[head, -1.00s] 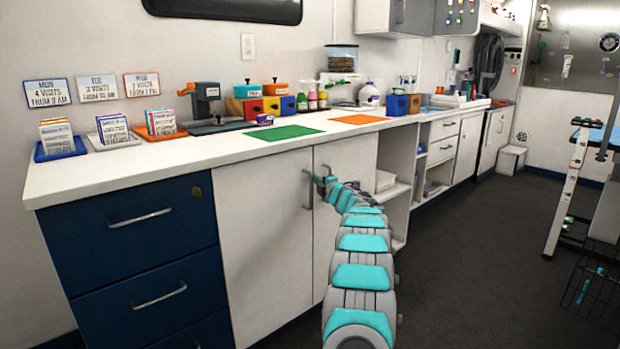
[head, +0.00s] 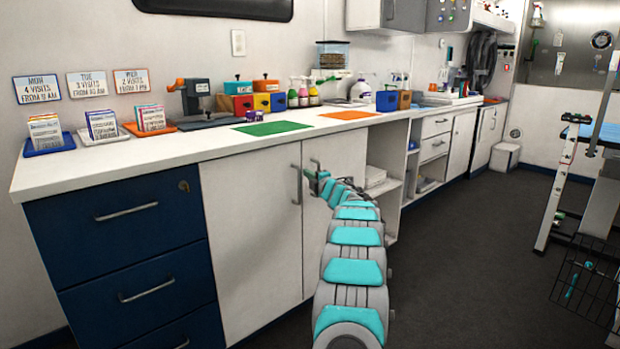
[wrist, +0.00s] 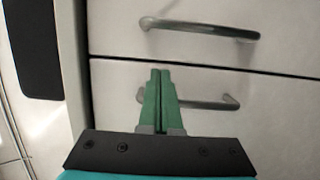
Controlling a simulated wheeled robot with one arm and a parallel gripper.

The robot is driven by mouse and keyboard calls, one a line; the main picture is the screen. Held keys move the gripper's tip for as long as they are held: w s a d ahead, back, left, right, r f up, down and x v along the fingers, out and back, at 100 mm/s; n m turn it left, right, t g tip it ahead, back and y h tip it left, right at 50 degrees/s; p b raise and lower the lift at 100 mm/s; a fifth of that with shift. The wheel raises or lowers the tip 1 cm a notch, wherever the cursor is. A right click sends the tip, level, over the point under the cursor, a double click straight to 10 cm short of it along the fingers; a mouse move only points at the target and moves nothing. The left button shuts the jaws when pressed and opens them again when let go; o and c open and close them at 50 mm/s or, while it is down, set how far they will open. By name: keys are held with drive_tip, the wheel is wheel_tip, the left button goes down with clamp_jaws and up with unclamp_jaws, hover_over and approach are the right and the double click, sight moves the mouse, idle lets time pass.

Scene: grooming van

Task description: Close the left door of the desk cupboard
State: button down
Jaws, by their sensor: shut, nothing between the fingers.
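The left door (head: 248,250) of the desk cupboard is a plain white panel right of the blue drawers, in the head view. It looks flush with the cabinet front, with a thin seam against the right door (head: 340,155). Its vertical metal handle (head: 296,185) is near its right edge. My gripper (head: 313,168) is just right of that handle, in front of the right door, and looks apart from the handle. In the wrist view its green fingers (wrist: 160,100) are together and empty. My arm hides much of the right door.
Blue drawers (head: 125,240) stand at the left, and open shelves (head: 385,185) lie right of the cupboard. The wrist view shows white drawer fronts (wrist: 200,45) with bar handles. Dark floor (head: 460,250) is clear right of my arm. A wire basket (head: 590,275) stands at the far right.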

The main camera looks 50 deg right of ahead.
drive_tip(key=s+a+b, duration=0.1)
drive_tip(key=s, duration=1)
drive_tip(key=shift+a+f, duration=0.15)
drive_tip(key=shift+a, duration=0.15)
drive_tip(key=shift+s, duration=0.1)
